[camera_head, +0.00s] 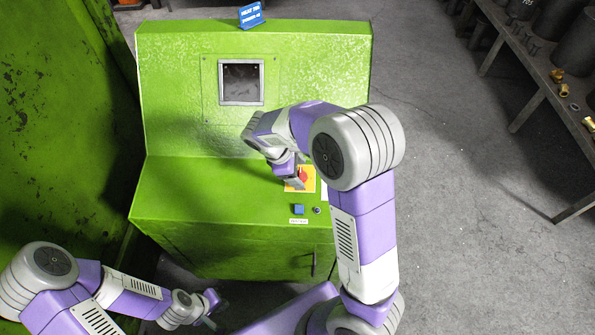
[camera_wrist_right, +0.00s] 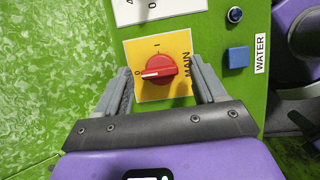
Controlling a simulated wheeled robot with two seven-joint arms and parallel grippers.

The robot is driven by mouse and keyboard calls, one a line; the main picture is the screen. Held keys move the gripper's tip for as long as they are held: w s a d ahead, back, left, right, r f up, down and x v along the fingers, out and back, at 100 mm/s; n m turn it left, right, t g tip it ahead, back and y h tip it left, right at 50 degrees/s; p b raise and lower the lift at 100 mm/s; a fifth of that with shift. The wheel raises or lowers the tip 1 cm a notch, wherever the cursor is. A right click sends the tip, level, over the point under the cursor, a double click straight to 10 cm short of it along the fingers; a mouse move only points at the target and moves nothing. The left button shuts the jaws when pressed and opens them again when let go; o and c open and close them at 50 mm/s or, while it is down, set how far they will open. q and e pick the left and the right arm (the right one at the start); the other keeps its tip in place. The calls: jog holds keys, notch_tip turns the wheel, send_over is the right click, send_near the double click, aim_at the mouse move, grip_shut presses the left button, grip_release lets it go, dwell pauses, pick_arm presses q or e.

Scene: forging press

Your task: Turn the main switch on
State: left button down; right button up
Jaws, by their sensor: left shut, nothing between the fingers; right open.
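The main switch is a red rotary knob (camera_wrist_right: 159,67) on a yellow plate (camera_wrist_right: 178,43) marked MAIN, with 0 and I marks. Its white pointer mark points left, towards the 0. In the head view the knob (camera_head: 303,175) is partly hidden by my right gripper (camera_head: 291,181). In the wrist view my right gripper (camera_wrist_right: 161,75) is open, with one finger on each side of the knob. I see gaps between the fingers and the knob; how deep they reach is unclear. My left gripper (camera_head: 212,301) is shut and empty, low in front of the green console (camera_head: 185,190).
A blue button (camera_wrist_right: 238,57) labelled WATER and a small round dark button (camera_wrist_right: 235,15) sit beside the switch. A dark screen (camera_head: 241,82) and a blue sign (camera_head: 250,15) are on the console. A workbench (camera_head: 540,70) with metal parts stands right; floor between is clear.

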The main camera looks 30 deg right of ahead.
jog(key=c, duration=1.1)
jog(key=shift+o, duration=0.2)
jog(key=shift+w+d+r+m+g+y+p, duration=0.1)
jog(key=shift+m+g+y+p, duration=0.15)
jog(key=shift+m+p, duration=0.7)
jog(key=shift+w+r+m+g+y+p, duration=0.1)
jog(key=shift+m+g+y+p, duration=0.15)
jog(key=shift+m+p, duration=0.7)
jog(key=m+p, duration=0.1)
jog(key=m, duration=0.1)
jog(key=m+y+p, duration=0.1)
jog(key=m+p, duration=0.1)
jog(key=shift+d+g+y, duration=0.15)
jog(key=shift+g+y, duration=0.15)
jog(key=shift+g, duration=0.1)
jog(key=m+y+p, duration=0.1)
jog(key=m, duration=0.1)
jog(key=m+p, duration=0.1)
jog(key=m, duration=0.1)
jog(key=shift+d+m+y, duration=0.2)
jog(key=shift+m+y, duration=0.2)
jog(key=m+p, duration=0.1)
jog(key=m, duration=0.1)
jog(key=m+y+p, duration=0.1)
jog(key=m, duration=0.1)
jog(key=shift+d+m+t+y, duration=0.15)
jog(key=shift+m+t+y, duration=0.15)
jog(key=shift+m, duration=0.1)
jog(key=shift+f+m, duration=0.1)
jog(key=shift+m, duration=0.2)
